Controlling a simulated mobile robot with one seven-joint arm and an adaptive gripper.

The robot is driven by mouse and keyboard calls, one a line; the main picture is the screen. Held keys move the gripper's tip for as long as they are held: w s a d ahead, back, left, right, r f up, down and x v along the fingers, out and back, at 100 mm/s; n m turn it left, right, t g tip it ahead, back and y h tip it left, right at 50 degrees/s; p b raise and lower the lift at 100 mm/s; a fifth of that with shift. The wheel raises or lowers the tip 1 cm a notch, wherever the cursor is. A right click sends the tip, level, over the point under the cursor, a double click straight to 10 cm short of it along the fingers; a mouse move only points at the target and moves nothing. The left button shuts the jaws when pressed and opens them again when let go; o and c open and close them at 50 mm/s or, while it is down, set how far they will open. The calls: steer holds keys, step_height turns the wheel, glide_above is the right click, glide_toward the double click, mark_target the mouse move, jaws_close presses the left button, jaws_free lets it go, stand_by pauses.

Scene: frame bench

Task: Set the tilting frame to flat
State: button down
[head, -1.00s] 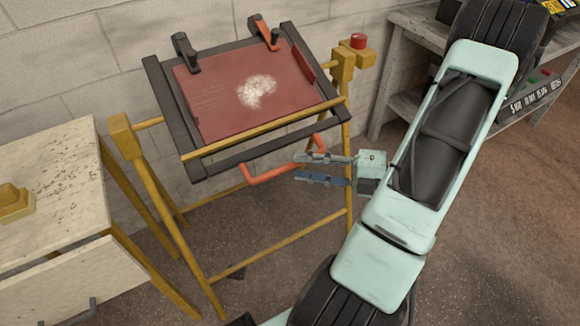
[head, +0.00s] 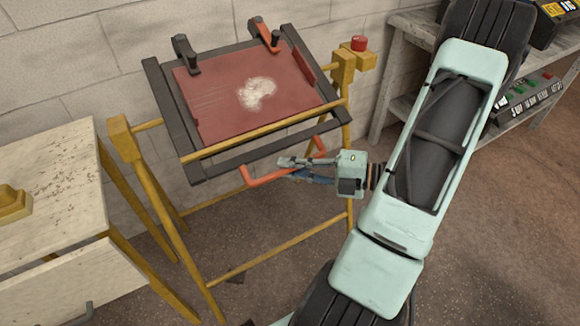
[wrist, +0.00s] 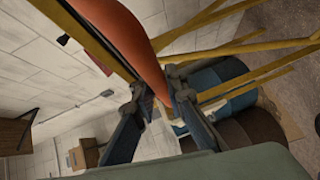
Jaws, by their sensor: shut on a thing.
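The tilting frame (head: 170,118) is a dark rectangular frame on a yellow stand, holding a red panel (head: 215,110) with a pale worn patch. It is tilted, with its near edge lower than its far edge. An orange-red handle (head: 262,177) hangs from the near edge. My gripper (head: 283,169) is at the right part of this handle and is shut on it. In the wrist view the handle (wrist: 137,40) runs down between the two fingers (wrist: 152,108). The exact contact is partly hidden by the fingers.
A yellow post with a red button (head: 358,44) stands at the frame's right. A pale wooden table (head: 60,190) is at the left. A grey shelf (head: 415,85) with a control box stands at the back right. A wall (head: 60,60) is close behind the frame.

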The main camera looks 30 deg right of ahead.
steer(key=shift+r, duration=0.1)
step_height(320, 180, up, 10)
steer(key=s+m+g+h+p, duration=0.1)
steer(key=m+g+p, duration=0.1)
steer(key=p, duration=1.7)
steer(key=shift+r+g, duration=0.15)
steer(key=shift+g, duration=0.15)
steer(key=shift+d, duration=0.1)
steer(key=c, duration=2.1)
jaws_free()
steer(key=shift+o, duration=0.8)
steer(key=shift+s, duration=0.1)
steer(key=v, duration=1.2)
